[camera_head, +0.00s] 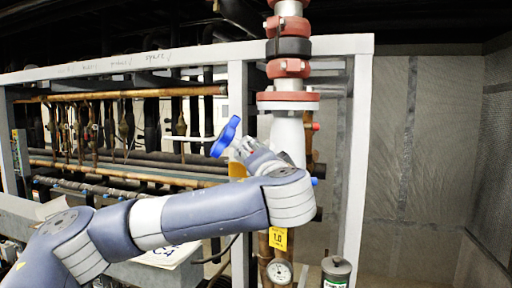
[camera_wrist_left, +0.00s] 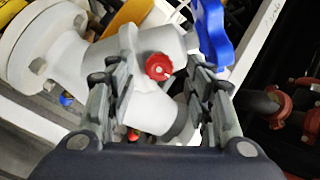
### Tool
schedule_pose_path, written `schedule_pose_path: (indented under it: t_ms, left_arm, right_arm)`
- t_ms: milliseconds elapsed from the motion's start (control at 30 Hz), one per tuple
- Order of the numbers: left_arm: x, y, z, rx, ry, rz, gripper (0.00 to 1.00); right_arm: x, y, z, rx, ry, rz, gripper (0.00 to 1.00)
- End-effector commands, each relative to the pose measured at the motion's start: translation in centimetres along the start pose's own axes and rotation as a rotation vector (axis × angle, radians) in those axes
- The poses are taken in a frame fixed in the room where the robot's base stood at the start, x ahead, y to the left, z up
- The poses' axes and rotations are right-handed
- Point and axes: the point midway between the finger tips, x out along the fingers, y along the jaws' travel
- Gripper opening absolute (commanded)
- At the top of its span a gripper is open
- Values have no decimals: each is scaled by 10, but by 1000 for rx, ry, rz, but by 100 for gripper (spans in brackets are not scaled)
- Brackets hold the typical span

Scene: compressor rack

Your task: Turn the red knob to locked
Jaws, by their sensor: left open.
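The red knob (camera_wrist_left: 158,66) is small and round and sits on a light grey valve body (camera_wrist_left: 150,105) in the left wrist view. My left gripper (camera_wrist_left: 155,80) is open, with one finger on each side of the knob in that view. I cannot tell whether the fingers touch anything. In the head view my left arm reaches across to the white pipe (camera_head: 288,137), and its fingers cannot be made out clearly there. The knob cannot be clearly identified in the head view. My right gripper is not in view.
A blue handwheel (camera_head: 226,137) stands left of the white pipe; it also shows in the left wrist view (camera_wrist_left: 213,30). Red flanges (camera_head: 288,97) are above. A gauge (camera_head: 280,271) and yellow tag (camera_head: 278,238) are below. Rack posts (camera_head: 355,150) flank the pipe.

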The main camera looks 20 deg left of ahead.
Motion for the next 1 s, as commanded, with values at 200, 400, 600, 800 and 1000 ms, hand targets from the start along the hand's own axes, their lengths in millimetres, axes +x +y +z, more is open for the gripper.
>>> schedule_pose_path:
  t_ms: [200, 400, 600, 800, 1000]
  left_arm:
    - [15, 0, 0, 0, 0, 0, 48]
    - [17, 1, 1, 0, 0, 0, 48]
    - [16, 1, 1, 0, 0, 0, 23]
    - [16, 1, 0, 0, 0, 0, 3]
    - [16, 3, 2, 13, 0, 1, 3]
  right_arm:
    - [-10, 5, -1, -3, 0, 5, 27]
    - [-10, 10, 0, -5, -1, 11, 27]
    - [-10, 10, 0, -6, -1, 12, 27]
    - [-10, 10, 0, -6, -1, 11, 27]
    - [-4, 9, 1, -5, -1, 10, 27]
